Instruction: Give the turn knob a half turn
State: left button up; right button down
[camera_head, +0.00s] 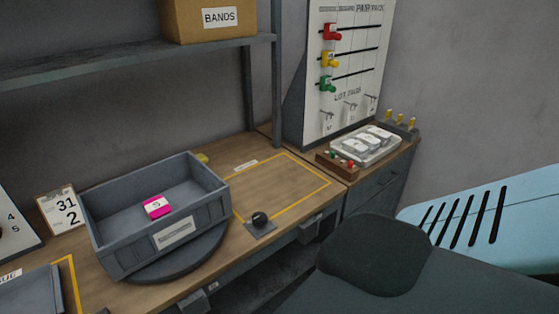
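The turn knob (259,219) is a small round black knob on a grey plate at the front edge of the wooden workbench (215,268). A round dark turntable (185,262) lies to its left. A grey crate (203,214) stands on the turntable, its long front side turned toward the lower right. A pink-edged pack (157,207) marked with an S lies inside the crate. Nothing touches the knob. Neither of my grippers is in view, so I cannot tell their state.
A yellow-outlined area (280,187) on the bench behind the knob is empty. A pegboard (342,75) with red, yellow and green pieces stands at the back. A white tray (366,146) is at the right. A calendar (61,209) stands left of the crate.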

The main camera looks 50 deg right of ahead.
aim_at(260, 218)
jog(key=z, duration=1.35)
